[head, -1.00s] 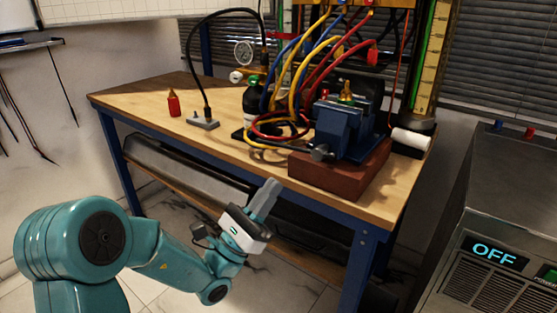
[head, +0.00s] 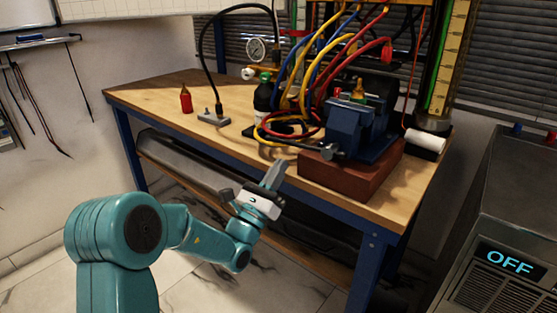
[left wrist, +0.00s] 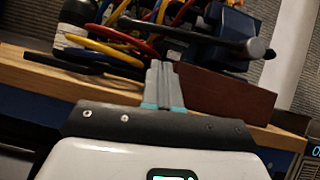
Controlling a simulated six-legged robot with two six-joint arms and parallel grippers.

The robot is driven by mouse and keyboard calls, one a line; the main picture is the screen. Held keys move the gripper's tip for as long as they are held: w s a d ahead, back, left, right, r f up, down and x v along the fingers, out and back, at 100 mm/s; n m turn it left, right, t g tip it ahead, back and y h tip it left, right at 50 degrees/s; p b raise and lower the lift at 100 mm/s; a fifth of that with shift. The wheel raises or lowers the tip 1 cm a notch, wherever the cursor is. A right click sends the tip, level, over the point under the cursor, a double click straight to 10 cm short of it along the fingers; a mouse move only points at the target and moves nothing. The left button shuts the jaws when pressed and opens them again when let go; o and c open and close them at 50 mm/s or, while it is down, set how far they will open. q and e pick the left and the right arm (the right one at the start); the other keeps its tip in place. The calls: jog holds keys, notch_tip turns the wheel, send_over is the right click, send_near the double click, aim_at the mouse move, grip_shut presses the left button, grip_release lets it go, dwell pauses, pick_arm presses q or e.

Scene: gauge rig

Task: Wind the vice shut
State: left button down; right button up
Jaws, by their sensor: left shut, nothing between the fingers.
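The blue vice (head: 352,130) stands on a red-brown block (head: 350,170) near the front right of the bench. A brass-coloured fitting (head: 358,90) shows at the top of its jaws. Its grey screw and handle (head: 328,152) face the front left. My left gripper (head: 274,174) is shut and empty, in front of the bench edge, to the lower left of the vice handle and apart from it. In the left wrist view the shut fingers (left wrist: 162,85) point at the block, with the handle bar (left wrist: 205,38) above and beyond them. My right gripper is not in view.
Red, yellow and blue hoses (head: 300,95) crowd the bench left of the vice. A red bottle (head: 186,99) and a grey base with a black hose (head: 213,118) stand further left. A white roll (head: 425,140) lies right of the vice. A grey machine (head: 500,230) reading OFF stands at right.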

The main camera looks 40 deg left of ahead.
pick_arm(q)
jog(key=shift+w+a+r, duration=0.1)
jog(key=shift+w+r, duration=0.05)
jog(key=shift+r, duration=0.65)
jog(key=shift+w+a+r, duration=0.1)
jog(key=shift+r, duration=0.65)
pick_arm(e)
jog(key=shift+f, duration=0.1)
pick_arm(q)
jog(key=shift+d, duration=0.1)
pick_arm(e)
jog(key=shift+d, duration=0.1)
